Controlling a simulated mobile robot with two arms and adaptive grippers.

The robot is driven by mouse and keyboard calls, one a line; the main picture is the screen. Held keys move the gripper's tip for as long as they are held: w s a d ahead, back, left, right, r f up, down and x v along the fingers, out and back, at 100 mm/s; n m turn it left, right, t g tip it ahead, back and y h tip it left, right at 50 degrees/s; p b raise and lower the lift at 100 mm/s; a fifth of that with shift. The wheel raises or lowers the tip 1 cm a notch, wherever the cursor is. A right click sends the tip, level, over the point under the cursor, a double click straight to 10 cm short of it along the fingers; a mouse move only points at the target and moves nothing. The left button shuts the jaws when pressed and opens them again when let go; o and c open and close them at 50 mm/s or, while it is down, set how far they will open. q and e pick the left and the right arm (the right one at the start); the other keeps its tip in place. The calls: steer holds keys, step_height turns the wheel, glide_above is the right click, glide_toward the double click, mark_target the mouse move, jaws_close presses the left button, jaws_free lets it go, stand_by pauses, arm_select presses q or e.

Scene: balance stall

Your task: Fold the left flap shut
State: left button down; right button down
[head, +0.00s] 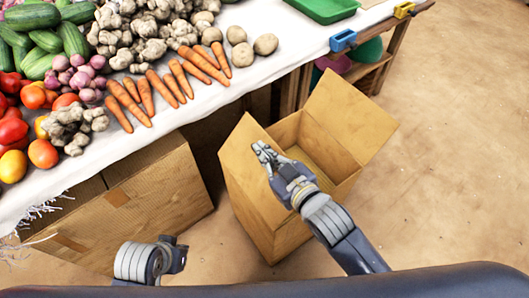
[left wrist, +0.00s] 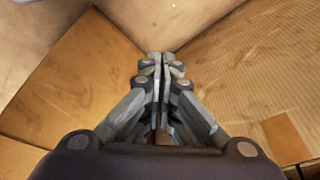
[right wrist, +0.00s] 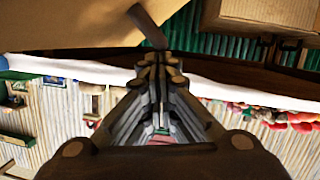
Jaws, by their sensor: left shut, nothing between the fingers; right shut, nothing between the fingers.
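An open cardboard box (head: 291,240) stands on the floor in the head view. Its right flap (head: 348,112) stands raised and leans outward. The left flap (head: 239,143) stands up on the left side, away from the opening. My right gripper (head: 262,153) is shut and empty, over the left part of the box beside this flap; contact cannot be told. It also shows shut in the right wrist view (right wrist: 160,60), close to cardboard. My left gripper is low at the left in the head view, its fingertips unclear; it shows shut and empty in the left wrist view (left wrist: 159,58).
A table with a white cloth (head: 207,103) holds vegetables, with carrots (head: 166,85) near its front edge. A closed, taped cardboard box (head: 140,212) stands below it, left of the open box. The floor (head: 455,160) at the right is clear.

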arm_select(q)
steer(key=shift+f, duration=0.1)
arm_select(e)
steer(key=shift+w+d, duration=0.1)
arm_select(q)
steer(key=shift+f, duration=0.3)
arm_select(e)
steer(key=shift+d, duration=0.1)
